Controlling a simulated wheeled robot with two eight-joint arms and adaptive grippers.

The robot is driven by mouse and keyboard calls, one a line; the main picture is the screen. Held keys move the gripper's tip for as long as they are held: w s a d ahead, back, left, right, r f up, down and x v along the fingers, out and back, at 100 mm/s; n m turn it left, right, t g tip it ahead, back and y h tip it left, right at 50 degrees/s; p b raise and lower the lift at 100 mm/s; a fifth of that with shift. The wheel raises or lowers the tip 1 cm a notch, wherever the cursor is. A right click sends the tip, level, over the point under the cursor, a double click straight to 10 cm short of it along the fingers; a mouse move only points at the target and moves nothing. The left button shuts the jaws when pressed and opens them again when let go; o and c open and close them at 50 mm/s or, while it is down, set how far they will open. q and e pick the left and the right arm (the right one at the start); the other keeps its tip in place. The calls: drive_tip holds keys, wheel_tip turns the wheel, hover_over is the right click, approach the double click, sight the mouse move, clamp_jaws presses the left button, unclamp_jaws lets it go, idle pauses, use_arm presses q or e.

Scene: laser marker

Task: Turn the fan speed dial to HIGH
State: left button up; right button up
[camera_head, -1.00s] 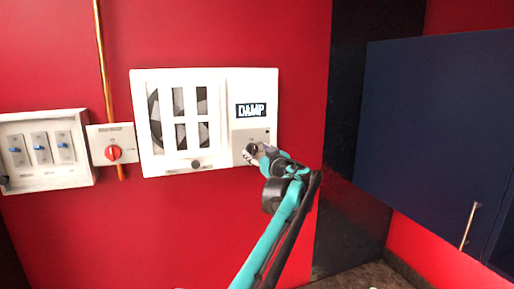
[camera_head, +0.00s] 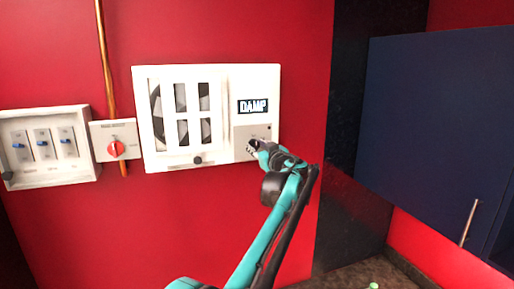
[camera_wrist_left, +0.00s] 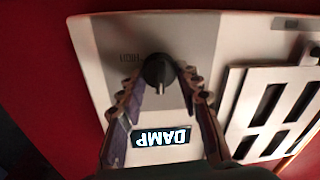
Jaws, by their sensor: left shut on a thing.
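The fan unit (camera_head: 222,76) is a white panel on the red wall with a slatted fan window and a lit display (camera_head: 252,106) reading DAMP. The dark round fan speed dial (camera_wrist_left: 158,68) sits on the grey plate (camera_wrist_left: 100,42) in the left wrist view, with a pale pointer mark toward the display. Small lettering beside it appears upside down. My left gripper (camera_wrist_left: 160,79) is shut on the dial, one finger on each side. In the head view my left gripper (camera_head: 256,149) covers most of the dial. My right gripper is not in view.
A red rotary switch (camera_head: 116,149) and a box of blue switches (camera_head: 42,143) are on the wall to the left. A copper pipe (camera_head: 103,55) runs down there. A dark blue cabinet (camera_head: 430,130) stands at the right. The wall below the panel is clear.

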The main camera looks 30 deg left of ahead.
use_arm(q)
drive_tip(key=m, duration=0.6)
drive_tip(key=shift+b, duration=0.4)
drive_tip(key=m, duration=0.3)
drive_tip(key=m+t, duration=0.1)
drive_tip(key=m, duration=0.3)
drive_tip(key=shift+w+d+f+b, duration=0.1)
drive_tip(key=shift+f+b, duration=0.05)
drive_tip(key=shift+b, duration=0.2)
drive_tip(key=m, duration=0.5)
drive_tip(key=shift+f+m+t, duration=0.1)
drive_tip(key=shift+m+t, duration=0.3)
drive_tip(key=m, duration=0.6)
drive_tip(key=shift+h, duration=0.4)
drive_tip(key=shift+f, duration=0.1)
drive_tip(key=o, duration=1.2)
drive_tip(key=shift+c, duration=0.2)
